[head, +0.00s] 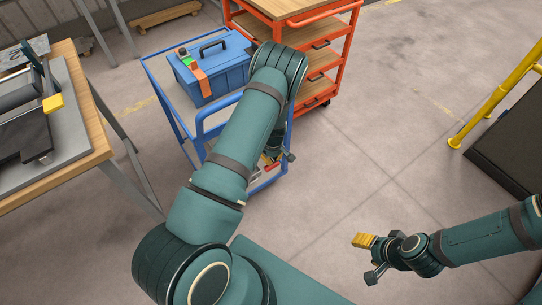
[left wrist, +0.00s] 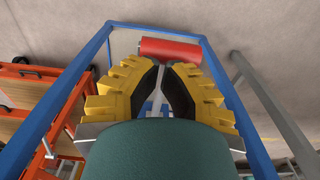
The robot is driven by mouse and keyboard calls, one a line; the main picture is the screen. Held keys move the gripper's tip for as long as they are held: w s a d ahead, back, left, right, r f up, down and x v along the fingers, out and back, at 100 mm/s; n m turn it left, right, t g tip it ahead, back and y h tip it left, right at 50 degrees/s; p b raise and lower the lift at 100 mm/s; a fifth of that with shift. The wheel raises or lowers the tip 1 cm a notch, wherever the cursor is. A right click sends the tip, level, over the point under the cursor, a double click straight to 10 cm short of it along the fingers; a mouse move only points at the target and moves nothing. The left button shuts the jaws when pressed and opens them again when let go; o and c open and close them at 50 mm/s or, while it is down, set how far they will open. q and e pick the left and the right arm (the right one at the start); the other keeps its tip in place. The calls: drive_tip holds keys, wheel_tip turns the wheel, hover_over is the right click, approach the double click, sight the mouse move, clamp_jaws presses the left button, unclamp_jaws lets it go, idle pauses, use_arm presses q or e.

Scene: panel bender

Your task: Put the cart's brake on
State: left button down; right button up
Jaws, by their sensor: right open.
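The cart (head: 202,128) is a blue-framed trolley left of centre in the head view. Its blue frame (left wrist: 236,100) also shows in the left wrist view. My left gripper (head: 273,158) is low at the cart's right end, mostly hidden by my arm. In the left wrist view its yellow fingers (left wrist: 163,66) are close together, with a thin pale rod in the narrow gap. A red cylinder (left wrist: 170,49), perhaps the brake handle, lies just beyond the fingertips. I cannot tell whether they touch it. My right gripper (head: 366,258) is open and empty above the floor.
A blue toolbox (head: 211,70) stands on the cart's top. An orange shelf trolley (head: 322,58) stands behind it. A workbench (head: 85,125) is at the left. A yellow rail (head: 492,98) and dark platform (head: 508,145) are at the right. The floor front right is clear.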

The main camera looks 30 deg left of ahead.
sight(273, 166)
use_arm(q)
drive_tip(key=f, duration=0.1)
drive_tip(key=f+b, duration=0.2)
drive_tip(key=shift+s+d+f, duration=0.1)
drive_tip(key=shift+s+d, duration=0.05)
drive_tip(key=shift+d, duration=0.15)
drive_tip(key=shift+f+b, duration=1.05)
drive_tip(key=shift+f, duration=0.05)
use_arm(e)
drive_tip(key=shift+w+f, duration=0.2)
drive_tip(key=shift+f, duration=1)
drive_tip(key=shift+w+f, duration=0.2)
drive_tip(key=shift+f, duration=0.95)
use_arm(q)
drive_tip(key=shift+r, duration=0.1)
use_arm(e)
drive_tip(key=shift+d+r, duration=0.1)
